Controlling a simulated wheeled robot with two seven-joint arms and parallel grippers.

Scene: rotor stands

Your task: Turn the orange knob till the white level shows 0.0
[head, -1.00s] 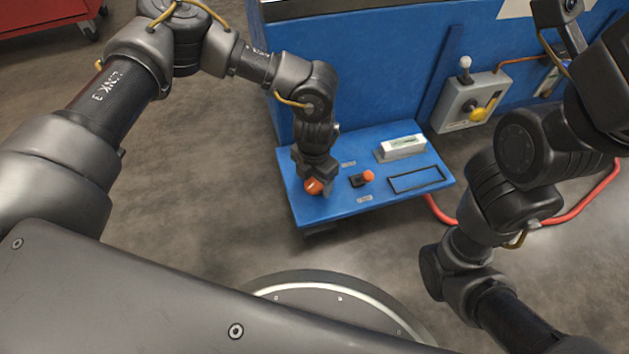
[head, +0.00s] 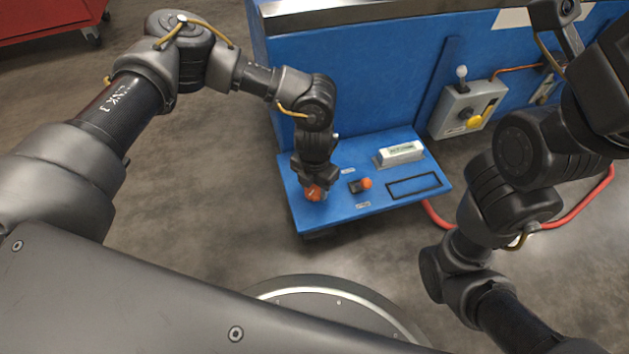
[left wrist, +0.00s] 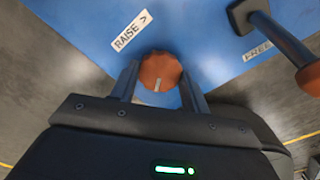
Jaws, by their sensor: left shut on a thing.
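The orange knob (head: 314,195) stands near the left end of the blue shelf, partly hidden by my left gripper (head: 315,182). In the left wrist view, the knob (left wrist: 160,68) has a pale mark and sits between the two fingers of my left gripper (left wrist: 158,84), which is shut on it. The white level (head: 402,153) lies at the back of the shelf; its small display is too small to read. My right arm shows at the right, but I cannot see its gripper.
The blue shelf (head: 340,219) also bears an orange-tipped lever (head: 364,184) right of the knob and a black rectangular outline (head: 413,186). A "RAISE >" label (left wrist: 131,31) lies beside the knob.

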